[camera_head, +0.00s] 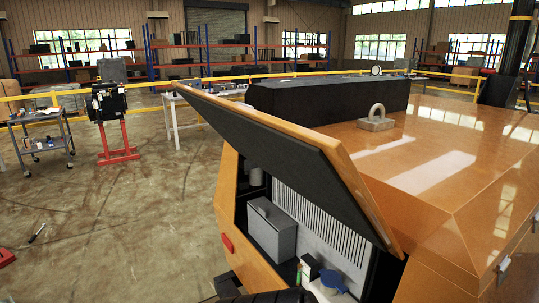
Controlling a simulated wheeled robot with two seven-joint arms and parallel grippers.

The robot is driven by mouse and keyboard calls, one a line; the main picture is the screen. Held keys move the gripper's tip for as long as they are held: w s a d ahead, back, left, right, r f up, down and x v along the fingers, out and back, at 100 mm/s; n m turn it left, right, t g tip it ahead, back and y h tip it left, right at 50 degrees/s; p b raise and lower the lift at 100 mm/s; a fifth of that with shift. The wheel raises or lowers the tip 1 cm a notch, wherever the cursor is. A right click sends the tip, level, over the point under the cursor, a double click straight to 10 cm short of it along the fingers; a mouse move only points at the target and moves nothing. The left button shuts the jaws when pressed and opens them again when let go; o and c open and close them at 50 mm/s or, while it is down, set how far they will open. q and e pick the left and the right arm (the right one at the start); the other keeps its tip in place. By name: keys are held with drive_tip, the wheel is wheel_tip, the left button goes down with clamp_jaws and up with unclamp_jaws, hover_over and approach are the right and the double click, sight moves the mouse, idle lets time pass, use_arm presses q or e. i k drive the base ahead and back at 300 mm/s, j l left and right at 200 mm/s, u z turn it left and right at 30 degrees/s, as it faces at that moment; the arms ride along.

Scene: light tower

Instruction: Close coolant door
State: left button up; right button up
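The coolant door appears to be the large raised panel (290,150) on the orange light tower (450,145). It has an orange outer edge and a dark underside. It stands open and tilted, sticking out to the left above the opening in the body. Inside the opening show a grey box (271,229), a light ribbed panel (318,232) and a blue cap-like part (333,281). Neither of my grippers can be made out, and nothing is seen touching the door.
Dark rounded shapes, perhaps a tyre (270,297), sit at the bottom edge below the opening. A grey cart (40,140) and a red stand (118,145) are at the far left. The floor (130,220) left of the machine is mostly clear.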

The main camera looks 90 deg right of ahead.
sight(317, 166)
drive_tip(key=l+z, duration=0.1)
drive_tip(key=z, duration=1.75)
drive_tip(key=l+z, duration=0.2)
drive_tip(key=l, duration=0.25)
drive_tip(key=i+l+z, duration=0.25)
drive_tip(key=l, duration=0.15)
drive_tip(key=k, duration=0.1)
